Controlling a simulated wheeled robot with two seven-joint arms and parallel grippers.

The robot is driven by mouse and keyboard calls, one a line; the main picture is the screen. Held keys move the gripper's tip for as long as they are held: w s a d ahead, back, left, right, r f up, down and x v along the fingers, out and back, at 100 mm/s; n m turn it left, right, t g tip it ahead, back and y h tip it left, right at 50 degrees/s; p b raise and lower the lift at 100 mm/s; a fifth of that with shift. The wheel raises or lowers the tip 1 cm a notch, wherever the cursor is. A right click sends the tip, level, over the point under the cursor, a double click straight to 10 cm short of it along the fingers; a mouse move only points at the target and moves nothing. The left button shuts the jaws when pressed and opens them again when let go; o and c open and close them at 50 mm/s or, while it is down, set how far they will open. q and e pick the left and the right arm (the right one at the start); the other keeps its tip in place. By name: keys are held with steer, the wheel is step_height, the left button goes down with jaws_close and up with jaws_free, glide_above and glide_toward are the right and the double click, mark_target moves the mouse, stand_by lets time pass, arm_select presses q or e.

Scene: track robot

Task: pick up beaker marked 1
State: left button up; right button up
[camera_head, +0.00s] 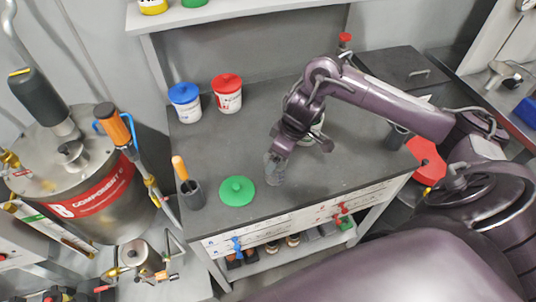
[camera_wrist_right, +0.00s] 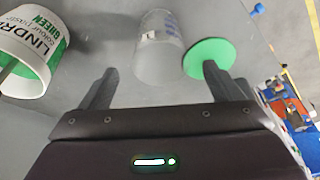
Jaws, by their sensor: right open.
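A translucent grey beaker (camera_head: 274,170) stands on the dark grey bench, partly covered by my right gripper (camera_head: 301,147) in the head view. In the right wrist view the beaker (camera_wrist_right: 158,55) lies just beyond and between the two open fingers (camera_wrist_right: 159,74), with nothing gripped. My left gripper is not in view.
A green round lid (camera_head: 237,190) lies left of the beaker. A white tub with green lettering (camera_wrist_right: 30,50) is close by my right gripper. An orange-handled tool stands in a dark cup (camera_head: 192,195). Blue-lidded (camera_head: 186,103) and red-lidded (camera_head: 227,95) tubs stand behind.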

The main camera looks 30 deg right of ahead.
steer(key=x, duration=0.3)
steer(key=shift+s, duration=0.1)
steer(key=p+x, duration=0.1)
steer(key=x, duration=0.2)
steer(key=shift+f, duration=0.9)
steer(key=c, duration=0.9)
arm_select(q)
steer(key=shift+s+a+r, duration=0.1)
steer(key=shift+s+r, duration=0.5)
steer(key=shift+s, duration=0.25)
arm_select(e)
steer(key=shift+c, duration=0.9)
